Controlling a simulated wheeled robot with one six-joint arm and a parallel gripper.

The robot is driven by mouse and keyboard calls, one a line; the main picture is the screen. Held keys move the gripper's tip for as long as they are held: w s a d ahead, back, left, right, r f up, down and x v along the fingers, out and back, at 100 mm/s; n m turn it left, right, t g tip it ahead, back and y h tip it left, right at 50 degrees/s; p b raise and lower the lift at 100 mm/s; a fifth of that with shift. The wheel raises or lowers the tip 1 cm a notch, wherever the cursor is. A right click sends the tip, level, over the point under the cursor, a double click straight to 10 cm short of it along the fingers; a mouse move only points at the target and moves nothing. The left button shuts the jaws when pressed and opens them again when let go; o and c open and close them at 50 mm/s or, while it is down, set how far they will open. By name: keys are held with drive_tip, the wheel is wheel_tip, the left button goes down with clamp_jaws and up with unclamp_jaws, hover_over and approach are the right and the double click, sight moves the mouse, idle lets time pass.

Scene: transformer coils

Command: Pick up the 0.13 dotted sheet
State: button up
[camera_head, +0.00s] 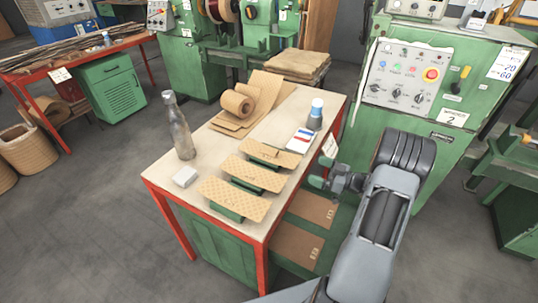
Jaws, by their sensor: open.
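Three tan dotted sheets lie in a row on the red-framed table (210,150), each on a green support: a front one (234,199), a middle one (253,172) and a back one (270,153). A small strip lies on the back sheet. I cannot read a thickness mark on any of them, so I cannot tell which is 0.13. My gripper (322,172) is open and empty, just off the table's right edge, to the right of the sheets and apart from them.
A glass bottle (178,128) and a white block (186,177) stand left of the sheets. Tan rolls and sheets (238,103) lie at the back. Brown sheets (296,246) lie below.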

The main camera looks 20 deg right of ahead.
sight(293, 161)
drive_tip(key=x, duration=1.1)
drive_tip(key=shift+w+a+f+p, duration=0.1)
drive_tip(key=shift+a+p, duration=0.1)
drive_tip(key=shift+p, duration=0.15)
drive_tip(key=c, duration=0.7)
